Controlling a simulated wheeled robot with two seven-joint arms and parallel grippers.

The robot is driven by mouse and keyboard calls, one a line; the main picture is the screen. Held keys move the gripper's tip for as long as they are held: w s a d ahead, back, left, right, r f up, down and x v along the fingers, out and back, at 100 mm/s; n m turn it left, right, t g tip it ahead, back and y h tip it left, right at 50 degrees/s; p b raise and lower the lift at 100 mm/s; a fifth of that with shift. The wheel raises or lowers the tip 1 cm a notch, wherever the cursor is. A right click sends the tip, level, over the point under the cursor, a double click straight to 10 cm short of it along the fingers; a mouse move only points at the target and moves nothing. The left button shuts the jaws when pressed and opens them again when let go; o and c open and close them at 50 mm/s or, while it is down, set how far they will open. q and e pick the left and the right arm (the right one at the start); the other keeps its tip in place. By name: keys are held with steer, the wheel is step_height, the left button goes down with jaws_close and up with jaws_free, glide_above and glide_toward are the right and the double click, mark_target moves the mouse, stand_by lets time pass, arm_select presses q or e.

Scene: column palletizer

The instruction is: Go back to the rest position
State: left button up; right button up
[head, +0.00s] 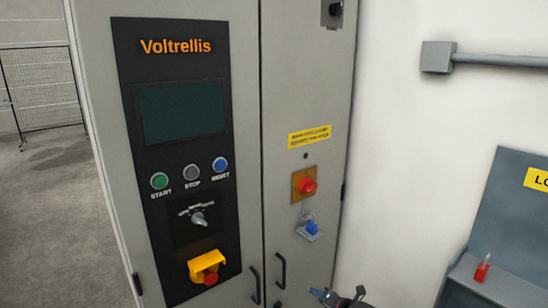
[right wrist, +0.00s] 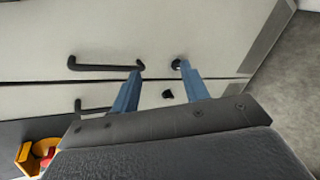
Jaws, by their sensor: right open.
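My right gripper (head: 342,297) shows at the bottom edge of the head view, in front of the lower right part of the grey control cabinet (head: 285,80). In the right wrist view its two blue fingers (right wrist: 159,68) stand apart with nothing held between them. Pale cabinet doors and black handles (right wrist: 100,67) lie beyond the fingers. I cannot tell from these views how far the fingertips are from the cabinet face. My left gripper is in neither view.
The cabinet carries a black panel with a screen (head: 181,112), START, STOP and RESET buttons, a selector knob (head: 199,218) and a yellow-and-red stop (head: 206,268). A red rotary switch (head: 307,186) and blue padlock (head: 312,228) sit right. A lockout board (head: 515,220) stands far right.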

steer(key=s+f+m+g+h+b, duration=0.1)
steer(key=s+f+m, duration=0.4)
steer(key=f, duration=0.6)
steer(key=s+f+m+g+h+b, duration=0.1)
steer(key=s+f+m+h, duration=0.1)
steer(key=s+f+m, duration=0.6)
steer(key=s+f+m+g+h+b, duration=0.1)
steer(key=s+f+m, duration=0.15)
steer(key=f, duration=1.05)
arm_select(q)
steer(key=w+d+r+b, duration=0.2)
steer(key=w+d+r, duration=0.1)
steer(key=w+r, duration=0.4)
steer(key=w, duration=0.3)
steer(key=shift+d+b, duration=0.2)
steer(key=shift+b, duration=0.15)
arm_select(e)
steer(key=s+d+f+m+g, duration=0.1)
steer(key=s+f+m, duration=0.3)
steer(key=s+f, duration=0.4)
steer(key=s+d+f+m+g+h, duration=0.1)
steer(key=s+f+m+g, duration=0.2)
steer(key=s+f, duration=0.5)
steer(key=s+d+f+m+g+h, duration=0.1)
steer(key=s+f+m, duration=0.4)
steer(key=s, duration=1.4)
step_height(320, 180, down, 4)
steer(key=shift+s+d+r+g, duration=0.25)
steer(key=shift+s+d+g, duration=0.1)
steer(key=shift+g, duration=0.25)
